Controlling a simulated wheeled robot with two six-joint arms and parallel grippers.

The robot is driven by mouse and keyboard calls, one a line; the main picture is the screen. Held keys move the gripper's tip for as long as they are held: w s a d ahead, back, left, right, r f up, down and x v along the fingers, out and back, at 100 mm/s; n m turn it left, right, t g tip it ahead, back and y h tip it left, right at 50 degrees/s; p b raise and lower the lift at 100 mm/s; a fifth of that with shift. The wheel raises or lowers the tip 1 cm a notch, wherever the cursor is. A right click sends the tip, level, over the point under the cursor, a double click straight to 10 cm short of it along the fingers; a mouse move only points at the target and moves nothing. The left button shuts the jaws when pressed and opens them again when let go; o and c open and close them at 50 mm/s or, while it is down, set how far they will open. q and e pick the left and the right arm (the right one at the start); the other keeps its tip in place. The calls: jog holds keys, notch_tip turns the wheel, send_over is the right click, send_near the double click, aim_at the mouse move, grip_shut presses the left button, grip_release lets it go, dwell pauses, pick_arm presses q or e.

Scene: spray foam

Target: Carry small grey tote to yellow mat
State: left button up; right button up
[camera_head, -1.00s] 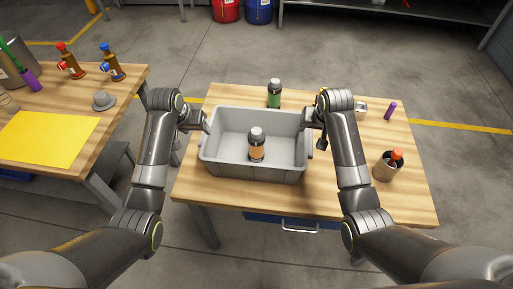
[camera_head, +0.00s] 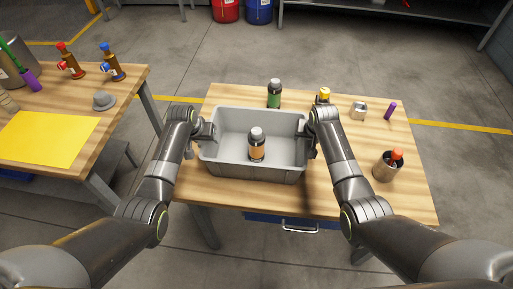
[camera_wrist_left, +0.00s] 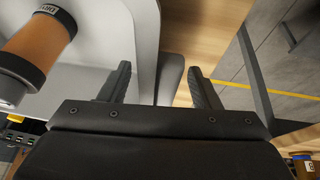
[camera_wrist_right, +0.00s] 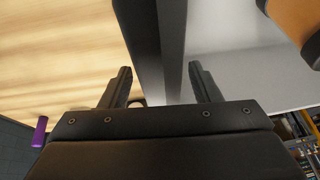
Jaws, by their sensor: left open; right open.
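Contact is not clear.
Behind the tote stands a green-labelled bottle (camera_head: 274,94). A floor gap separates the tables.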

pick_arm(q)
grip_shut()
pick_arm(e)
grip_shut()
pick_arm(q)
jog(key=shift+w+r, duration=0.1)
jog(key=shift+r, duration=0.2)
pick_arm(e)
jog(key=shift+w+r, duration=0.1)
jog(key=shift+r, duration=0.15)
